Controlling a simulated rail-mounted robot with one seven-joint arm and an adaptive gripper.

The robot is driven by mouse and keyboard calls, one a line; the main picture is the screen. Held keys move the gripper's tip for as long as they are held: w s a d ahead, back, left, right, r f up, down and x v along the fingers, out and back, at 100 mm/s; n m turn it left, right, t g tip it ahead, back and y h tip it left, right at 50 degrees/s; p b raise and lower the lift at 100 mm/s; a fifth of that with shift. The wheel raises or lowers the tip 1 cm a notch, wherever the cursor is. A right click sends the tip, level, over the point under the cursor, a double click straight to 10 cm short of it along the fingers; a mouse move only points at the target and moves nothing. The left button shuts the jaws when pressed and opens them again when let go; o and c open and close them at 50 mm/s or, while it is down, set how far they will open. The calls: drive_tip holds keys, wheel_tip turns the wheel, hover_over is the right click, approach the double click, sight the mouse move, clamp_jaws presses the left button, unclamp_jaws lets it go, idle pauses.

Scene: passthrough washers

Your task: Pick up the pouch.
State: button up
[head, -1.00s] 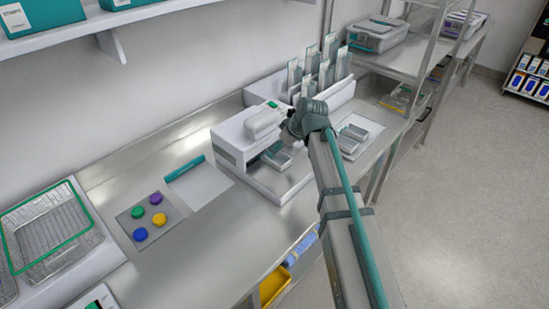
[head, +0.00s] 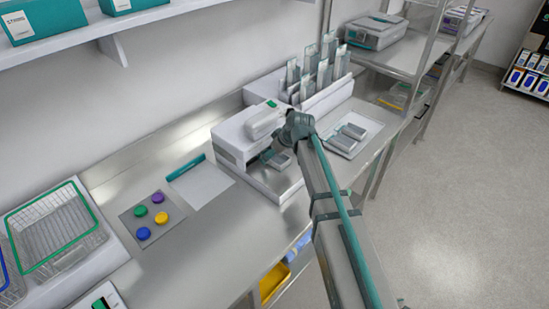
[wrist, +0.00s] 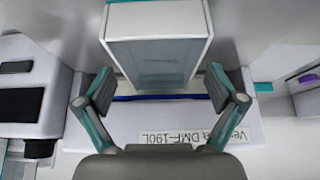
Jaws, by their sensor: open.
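A grey-faced pouch (wrist: 158,62) with a pale border is at the top middle of the wrist view. Its near end reaches toward the gap between my fingers. My gripper (wrist: 160,95) is open, one finger on each side of that end, and I cannot tell whether either touches it. In the head view a pouch (head: 281,161) lies at the front of the white sealing machine (head: 236,137), just below my wrist. My fingers are mostly hidden there by my wrist and the machine.
Several pouches (head: 322,66) stand in a rack behind. Two more (head: 352,132) lie on a tray to the right. A labelled white surface (wrist: 193,138) lies below my fingers in the wrist view. Colored caps (head: 161,218) and a wire basket (head: 52,228) are at left.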

drive_tip(key=shift+c, duration=0.4)
drive_tip(key=c, duration=0.8)
drive_tip(key=shift+r, duration=0.1)
